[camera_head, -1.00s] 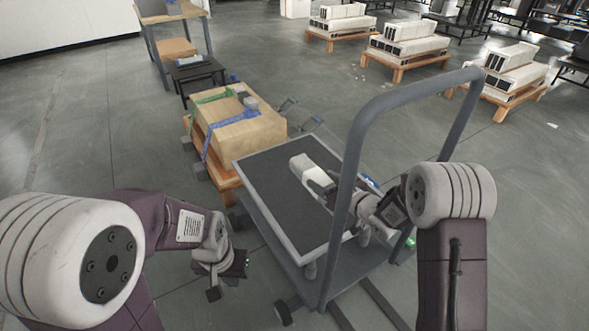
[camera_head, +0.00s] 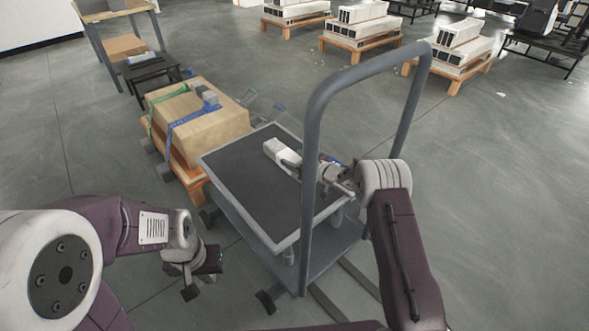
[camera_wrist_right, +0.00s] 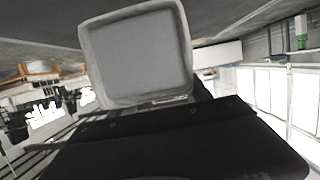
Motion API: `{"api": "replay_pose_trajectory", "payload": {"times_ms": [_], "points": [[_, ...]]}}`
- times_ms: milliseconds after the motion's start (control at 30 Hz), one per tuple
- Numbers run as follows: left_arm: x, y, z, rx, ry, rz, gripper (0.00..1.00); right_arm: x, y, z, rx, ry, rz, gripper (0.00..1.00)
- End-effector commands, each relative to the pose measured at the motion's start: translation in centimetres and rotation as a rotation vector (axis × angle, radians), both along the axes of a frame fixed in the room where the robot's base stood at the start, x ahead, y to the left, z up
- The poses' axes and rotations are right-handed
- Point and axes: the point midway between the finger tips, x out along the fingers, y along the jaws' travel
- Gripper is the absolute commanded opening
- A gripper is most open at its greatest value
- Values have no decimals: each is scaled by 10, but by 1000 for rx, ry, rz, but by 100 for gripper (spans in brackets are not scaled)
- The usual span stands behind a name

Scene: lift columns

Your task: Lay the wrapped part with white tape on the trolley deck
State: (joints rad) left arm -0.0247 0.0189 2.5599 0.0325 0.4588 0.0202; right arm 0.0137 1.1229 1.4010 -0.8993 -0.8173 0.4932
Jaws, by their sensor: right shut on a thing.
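The wrapped part (camera_head: 280,153) is a pale, block-shaped bundle over the dark deck of the trolley (camera_head: 238,175) in the head view. I cannot tell whether it touches the deck. My right gripper (camera_head: 293,165) is shut on its near end, reaching in past the trolley's handle. In the right wrist view the part (camera_wrist_right: 138,58) shows as a grey squarish face with a lighter rim, in front of the black gripper body. No white tape can be made out. My left gripper (camera_head: 203,275) hangs open and empty left of the trolley's near corner.
The grey trolley handle (camera_head: 312,130) arches up beside my right arm. A strapped cardboard box (camera_head: 205,130) on a wooden pallet stands close left of the trolley. A table (camera_head: 110,10) and pallets of white units (camera_head: 360,35) are farther back. The rest of the deck is bare.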

Motion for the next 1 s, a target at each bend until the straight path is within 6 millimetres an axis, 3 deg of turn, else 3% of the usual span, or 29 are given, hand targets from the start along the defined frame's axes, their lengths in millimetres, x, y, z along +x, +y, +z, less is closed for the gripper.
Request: {"api": "replay_pose_trajectory", "payload": {"times_ms": [100, 200, 567, 600, 633, 667, 1000], "points": [[0, 0, -22, 0, 0, 0, 0, 0, 0, -26, 2, -1, 0, 0], [0, 0, -33, 0, 0, 0, 0, 0, 0, -39, 2, -3, 0, 0], [0, 0, -30, 0, 0, 0, 0, 0, 0, -39, 2, -2, 0, 0], [0, 0, -30, 0, 0, 0, 0, -1, 0, -40, -1, 1, 0, 64], [0, 0, -30, 0, 0, 0, 0, -1, 0, -40, -1, 1, 0, 73], [0, 0, -30, 0, 0, 0, 0, -1, 0, -40, -1, 1, 0, 78], [0, 0, -28, 0, 0, 0, 0, -1, 0, -36, 0, 0, 0, 78]]}}
